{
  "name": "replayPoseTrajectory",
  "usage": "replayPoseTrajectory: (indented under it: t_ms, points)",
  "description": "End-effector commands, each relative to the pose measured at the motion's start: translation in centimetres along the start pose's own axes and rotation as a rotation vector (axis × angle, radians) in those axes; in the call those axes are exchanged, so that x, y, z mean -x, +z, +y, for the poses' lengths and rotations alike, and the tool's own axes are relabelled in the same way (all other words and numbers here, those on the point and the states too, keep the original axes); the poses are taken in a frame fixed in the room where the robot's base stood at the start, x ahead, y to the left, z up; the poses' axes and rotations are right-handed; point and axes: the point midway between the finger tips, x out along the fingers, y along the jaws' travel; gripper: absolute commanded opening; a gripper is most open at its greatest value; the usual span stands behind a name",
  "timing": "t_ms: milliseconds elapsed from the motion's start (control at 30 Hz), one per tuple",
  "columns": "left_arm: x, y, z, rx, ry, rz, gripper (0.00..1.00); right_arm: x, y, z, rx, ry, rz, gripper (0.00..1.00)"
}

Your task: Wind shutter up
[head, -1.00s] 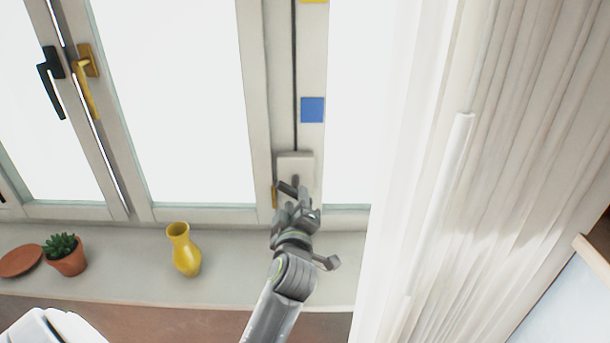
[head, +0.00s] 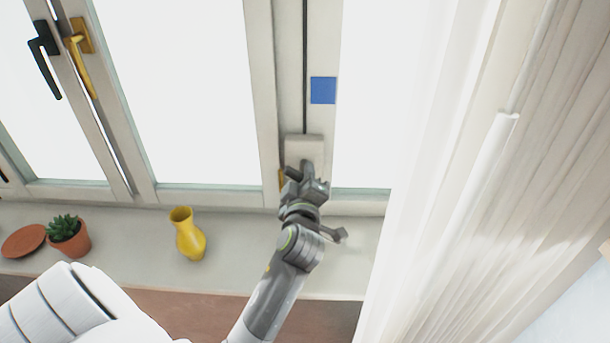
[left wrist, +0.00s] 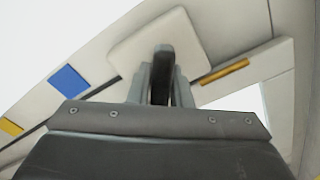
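A pale winder box (head: 304,148) sits low on the window post, with a thin dark line running up from it. In the left wrist view the box (left wrist: 125,45) is close ahead, and a dark upright handle (left wrist: 162,62) stands out in front of it. My left gripper (head: 304,172) is at the box. Its two fingers in the left wrist view (left wrist: 161,88) lie on either side of the handle with little gap, and look closed on it. The shutter itself cannot be made out. My right gripper is not in view.
A blue square (head: 323,90) is on the post above the box. A yellow vase (head: 187,233) and a potted succulent (head: 68,236) stand on the sill (head: 140,230). A pale curtain (head: 470,200) hangs to the right. Black (head: 45,60) and yellow (head: 80,55) window handles are at upper left.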

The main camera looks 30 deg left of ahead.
Motion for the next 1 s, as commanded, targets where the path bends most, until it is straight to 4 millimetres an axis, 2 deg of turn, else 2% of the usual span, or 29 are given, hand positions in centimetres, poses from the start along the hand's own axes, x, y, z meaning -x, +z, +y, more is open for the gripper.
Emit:
replayPoseTrajectory:
  t_ms: [267,467,1000]
  points:
    - [-0.01,0.02,-0.02,-0.019,-0.001,0.000,0.00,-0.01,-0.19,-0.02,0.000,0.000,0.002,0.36]
    - [-0.02,0.01,-0.05,-0.100,-0.001,0.000,0.00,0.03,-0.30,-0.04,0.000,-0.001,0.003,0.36]
    - [-0.04,-0.12,-0.14,-0.576,-0.001,0.000,0.00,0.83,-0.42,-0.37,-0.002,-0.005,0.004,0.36]
